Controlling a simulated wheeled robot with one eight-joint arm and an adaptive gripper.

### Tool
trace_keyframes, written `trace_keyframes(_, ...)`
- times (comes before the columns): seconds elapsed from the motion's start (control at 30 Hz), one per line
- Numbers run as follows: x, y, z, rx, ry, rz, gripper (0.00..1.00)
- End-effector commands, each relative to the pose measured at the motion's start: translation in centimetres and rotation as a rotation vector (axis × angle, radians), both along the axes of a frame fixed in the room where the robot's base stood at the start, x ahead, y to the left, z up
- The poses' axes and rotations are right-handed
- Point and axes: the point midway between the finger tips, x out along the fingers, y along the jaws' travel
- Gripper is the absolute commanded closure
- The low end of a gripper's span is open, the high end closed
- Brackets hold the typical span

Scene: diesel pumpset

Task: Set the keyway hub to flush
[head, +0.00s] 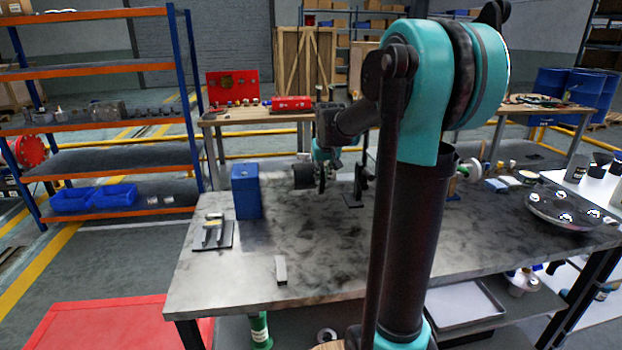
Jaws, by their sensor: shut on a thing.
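My gripper (321,179) is small and dark in the head view, over the middle of the grey worktable (235,284). It is shut on a dark round part (303,176) at its left side, which looks like the keyway hub. The keyway and the hub's exact seat cannot be made out. A dark upright stand (353,200) with a flat foot is on the table just right of my gripper, partly hidden by my arm. I cannot tell whether the hub touches anything besides my gripper.
A blue block (246,191) stands left of my gripper. A small metal fixture on a dark plate (213,235) is at the table's left, and a light bar (281,269) lies near the front. A round metal dish (570,210) is at the right. The front middle is mostly clear.

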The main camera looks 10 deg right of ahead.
Motion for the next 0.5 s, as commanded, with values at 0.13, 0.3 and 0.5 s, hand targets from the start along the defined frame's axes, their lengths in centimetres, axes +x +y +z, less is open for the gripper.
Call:
trace_keyframes(0.13, 0.1, -3.5, 0.0, -0.002, -0.001, -0.006, 1.0)
trace_keyframes(0.3, 0.0, -5.4, 0.0, -0.001, -0.002, -0.004, 1.0)
trace_keyframes(0.5, 0.0, -5.7, 0.1, -0.004, -0.003, -0.002, 1.0)
